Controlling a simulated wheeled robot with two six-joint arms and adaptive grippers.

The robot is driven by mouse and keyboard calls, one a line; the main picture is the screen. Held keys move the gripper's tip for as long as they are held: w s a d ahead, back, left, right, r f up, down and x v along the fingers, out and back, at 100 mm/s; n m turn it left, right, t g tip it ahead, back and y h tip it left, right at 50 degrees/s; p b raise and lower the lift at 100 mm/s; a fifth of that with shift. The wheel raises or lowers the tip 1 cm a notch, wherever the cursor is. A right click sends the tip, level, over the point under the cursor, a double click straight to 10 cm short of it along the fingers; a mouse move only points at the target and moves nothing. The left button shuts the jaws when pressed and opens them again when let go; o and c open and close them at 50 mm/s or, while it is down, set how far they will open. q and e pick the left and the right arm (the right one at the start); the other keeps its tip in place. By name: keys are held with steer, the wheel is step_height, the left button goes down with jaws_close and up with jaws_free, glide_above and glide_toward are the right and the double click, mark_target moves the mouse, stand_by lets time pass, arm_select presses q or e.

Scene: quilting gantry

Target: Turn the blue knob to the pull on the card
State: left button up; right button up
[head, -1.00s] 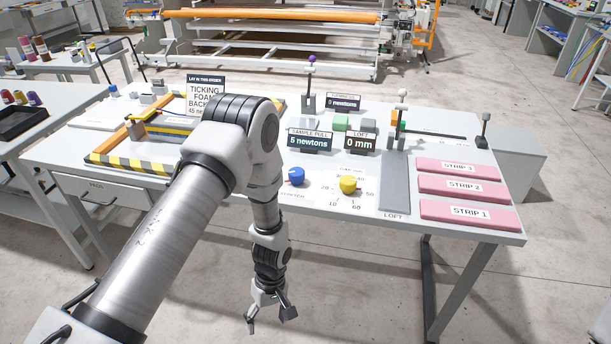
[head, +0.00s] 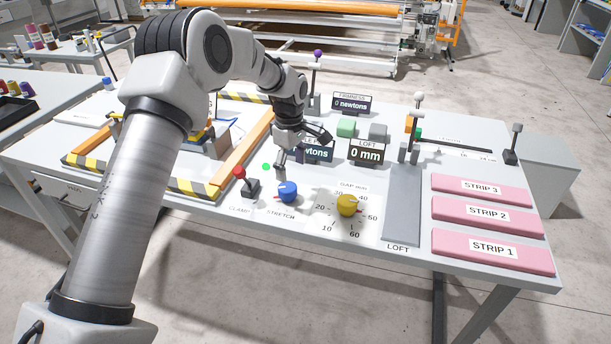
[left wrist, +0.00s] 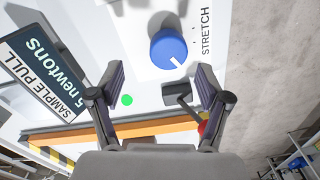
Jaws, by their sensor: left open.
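The blue knob (head: 288,191) stands on the table above the STRETCH label, beside the yellow knob. It also shows in the left wrist view (left wrist: 168,48), with a white pointer mark at its rim. My left gripper (head: 301,150) is open and empty, above and behind the blue knob and apart from it. In the left wrist view, the knob lies beyond the open fingers (left wrist: 160,80). The SAMPLE PULL display (left wrist: 45,70) reads 5 newtons; my gripper partly covers it in the head view. The lay-order card is almost wholly hidden behind my left arm. My right gripper is not in view.
A red-topped clamp lever (head: 240,174) stands close left of the blue knob. The yellow knob (head: 348,205) with its gap dial is to the right. A grey LOFT plate (head: 402,205) and pink strips (head: 487,213) lie farther right. A striped frame (head: 140,178) lies left.

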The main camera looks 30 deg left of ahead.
mark_target(289, 188)
arm_select(q)
steer(key=shift+w+f, duration=0.1)
steer(key=s+f+p, duration=0.1)
steer(key=s+f, duration=0.1)
steer(key=f, duration=0.1)
steer(key=shift+s, duration=0.2)
steer(key=f, duration=0.1)
steer(key=w+f, duration=0.1)
steer(key=f, duration=0.1)
steer(key=shift+f, duration=0.15)
steer(key=shift+w+f, duration=0.15)
steer(key=shift+f, duration=0.15)
steer(key=shift+s+r, duration=0.2)
steer(key=shift+s, duration=0.15)
steer(key=c, duration=1.2)
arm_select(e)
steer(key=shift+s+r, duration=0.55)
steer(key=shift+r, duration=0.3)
